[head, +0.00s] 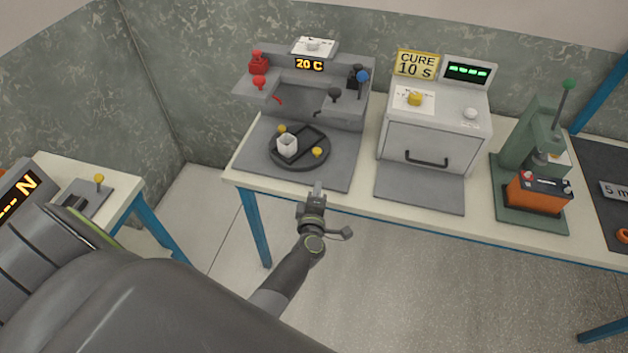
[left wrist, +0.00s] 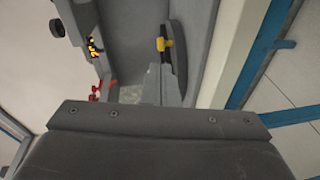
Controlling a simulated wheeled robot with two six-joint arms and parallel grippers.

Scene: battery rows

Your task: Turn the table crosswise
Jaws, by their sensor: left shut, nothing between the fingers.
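The round dark turntable (head: 300,163) lies on the grey base plate of the left station. It has a dark recessed slot and two yellow knobs, one at the back left (head: 282,128) and one at the front right (head: 317,152). My left gripper (head: 318,187) is shut and empty, just in front of the turntable near the table's front edge, apart from the knobs. In the left wrist view the turntable's rim (left wrist: 178,45) and a yellow knob (left wrist: 165,43) show beyond the gripper. My right gripper is out of view.
Behind the turntable stands a grey machine with a "20 C" display (head: 309,65), a red fitting (head: 259,62) and a blue knob (head: 362,76). To the right are a cure oven (head: 433,135) and a green press (head: 530,140) with an orange-and-black battery (head: 538,193).

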